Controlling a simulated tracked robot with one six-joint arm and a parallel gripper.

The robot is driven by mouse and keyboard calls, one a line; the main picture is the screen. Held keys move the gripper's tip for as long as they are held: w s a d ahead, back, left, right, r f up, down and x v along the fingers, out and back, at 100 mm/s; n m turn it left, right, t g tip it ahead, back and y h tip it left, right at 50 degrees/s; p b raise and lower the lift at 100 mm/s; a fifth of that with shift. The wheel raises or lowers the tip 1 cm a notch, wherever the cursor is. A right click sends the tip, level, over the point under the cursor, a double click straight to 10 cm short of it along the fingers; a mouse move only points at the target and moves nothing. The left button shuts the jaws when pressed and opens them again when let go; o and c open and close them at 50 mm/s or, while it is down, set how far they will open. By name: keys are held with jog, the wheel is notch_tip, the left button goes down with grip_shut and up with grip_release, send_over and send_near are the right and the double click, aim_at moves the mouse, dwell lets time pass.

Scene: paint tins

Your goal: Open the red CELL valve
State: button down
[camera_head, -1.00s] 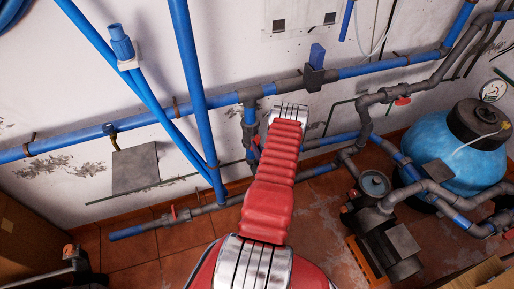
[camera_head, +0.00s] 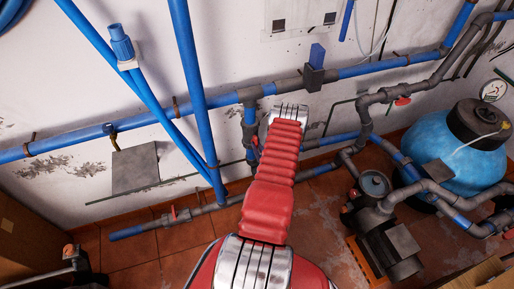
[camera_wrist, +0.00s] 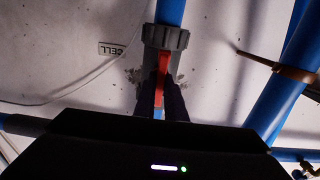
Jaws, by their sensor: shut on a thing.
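The red valve handle (camera_wrist: 163,66) shows in the middle of the wrist view, lying lengthwise along a grey valve body (camera_wrist: 180,39) on a blue pipe. A label reading CELL (camera_wrist: 110,49) is on the white wall to its left. The dark fingers of my gripper (camera_wrist: 163,90) are shut on the handle, one on each side. Its lower part is hidden between the fingers and behind my wrist. In the head view my red arm hides the gripper and this handle.
Blue pipes (camera_head: 187,60) run down and across the wall around my arm. Another blue pipe (camera_wrist: 285,85) with a brown clamp (camera_wrist: 292,72) passes right of the valve in the wrist view. A pump (camera_head: 385,240) and a blue tank (camera_head: 440,145) stand at the right.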

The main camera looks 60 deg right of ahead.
jog(key=c, duration=1.8)
grip_release()
jog(key=shift+s+a, duration=0.1)
jog(key=v, duration=1.3)
jog(key=shift+s+a, duration=0.2)
jog(key=shift+f, duration=0.1)
